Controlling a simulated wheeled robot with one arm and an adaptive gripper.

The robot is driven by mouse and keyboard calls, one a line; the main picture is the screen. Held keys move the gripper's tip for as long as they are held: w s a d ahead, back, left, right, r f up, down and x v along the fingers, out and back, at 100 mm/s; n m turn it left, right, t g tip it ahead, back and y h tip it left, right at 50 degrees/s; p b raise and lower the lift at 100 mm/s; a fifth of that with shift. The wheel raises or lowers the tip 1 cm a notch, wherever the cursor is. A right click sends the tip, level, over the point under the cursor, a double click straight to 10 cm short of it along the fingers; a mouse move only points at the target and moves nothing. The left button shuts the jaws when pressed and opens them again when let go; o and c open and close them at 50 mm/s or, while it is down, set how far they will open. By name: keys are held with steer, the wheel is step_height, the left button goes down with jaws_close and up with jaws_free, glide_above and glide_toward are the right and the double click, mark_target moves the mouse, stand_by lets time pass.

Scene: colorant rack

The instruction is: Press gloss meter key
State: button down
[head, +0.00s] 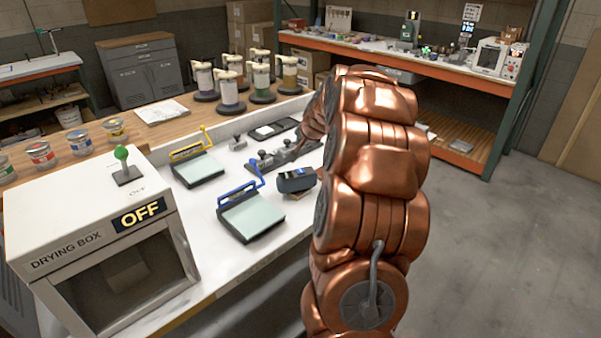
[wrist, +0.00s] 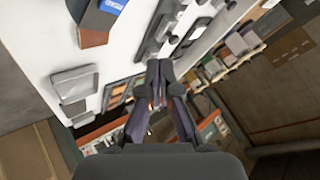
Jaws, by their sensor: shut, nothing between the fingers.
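A small dark device with a blue display, which looks like the gloss meter (head: 296,180), sits on the white bench top right of the blue-handled frame, close to my arm. In the wrist view the gloss meter (wrist: 96,22) is at the upper left, cut by the top edge, with a brown underside. I cannot make out its key. My gripper (wrist: 158,68) is shut and empty, its fingertips together in the middle of the wrist view. The gloss meter is up and left of the fingertips there, apart from them. In the head view my copper arm covers much of the area around the gripper.
A blue-handled frame (head: 250,216) and a yellow-handled frame (head: 197,170) lie on the bench. A drying box (head: 100,245) marked OFF stands front left, with a green-knobbed lever (head: 124,165). Several handled containers (head: 228,88) stand behind. Dark grey fixtures (wrist: 160,28) lie beyond the fingertips.

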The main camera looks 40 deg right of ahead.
mark_target(302, 171)
steer(key=shift+f+b, duration=1.6)
steer(key=shift+f, duration=1.85)
steer(key=shift+f, duration=0.15)
steer(key=shift+f+b, duration=0.3)
steer(key=shift+f, duration=0.35)
steer(key=shift+r, duration=0.8)
steer(key=shift+r+p, duration=1.1)
steer(key=shift+r, duration=1.45)
